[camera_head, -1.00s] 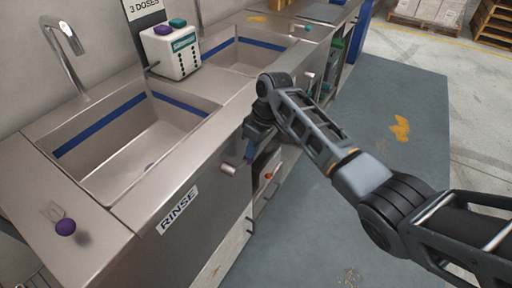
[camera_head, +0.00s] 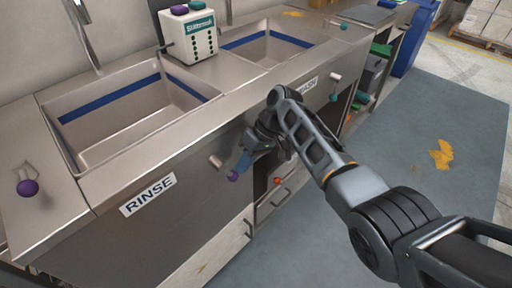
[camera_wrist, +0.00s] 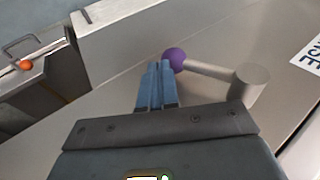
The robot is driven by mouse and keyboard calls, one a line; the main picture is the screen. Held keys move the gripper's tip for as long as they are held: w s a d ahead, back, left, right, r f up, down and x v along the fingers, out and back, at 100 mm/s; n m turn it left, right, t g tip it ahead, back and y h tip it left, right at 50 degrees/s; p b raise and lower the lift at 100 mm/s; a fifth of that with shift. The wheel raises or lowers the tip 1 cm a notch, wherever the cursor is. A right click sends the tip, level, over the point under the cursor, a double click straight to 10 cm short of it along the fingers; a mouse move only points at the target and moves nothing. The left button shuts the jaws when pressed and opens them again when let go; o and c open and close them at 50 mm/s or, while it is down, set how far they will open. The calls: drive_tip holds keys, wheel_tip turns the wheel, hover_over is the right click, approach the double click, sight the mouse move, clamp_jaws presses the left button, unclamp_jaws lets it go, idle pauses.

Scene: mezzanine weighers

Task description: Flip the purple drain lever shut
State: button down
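The purple drain lever is a short metal arm with a purple ball (camera_head: 233,175) at its end, on the front panel of the rinse sink (camera_head: 62,146). Its metal pivot (camera_head: 215,161) sticks out from the panel to the left of the ball. In the wrist view the ball (camera_wrist: 175,58) is at top centre, and the arm runs right to the pivot (camera_wrist: 248,85). My gripper (camera_head: 240,166) is at the ball; its blue fingers (camera_wrist: 156,72) are together with nothing between them. Their tips are right beside the ball; I cannot tell whether they touch.
A teal-knobbed lever (camera_head: 334,97) sits on the wash sink front. A second purple knob (camera_head: 27,187) is on the counter at left.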

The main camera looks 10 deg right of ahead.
sight(237, 174)
drive_tip(key=shift+s+a+f, duration=0.4)
drive_tip(key=shift+a+f, duration=0.15)
drive_tip(key=shift+f, duration=0.1)
drive_tip(key=shift+s+a+f, duration=0.4)
drive_tip(key=shift+a+f, duration=0.15)
drive_tip(key=shift+f, duration=0.1)
drive_tip(key=shift+s+a, duration=0.1)
drive_tip(key=shift+a, duration=0.05)
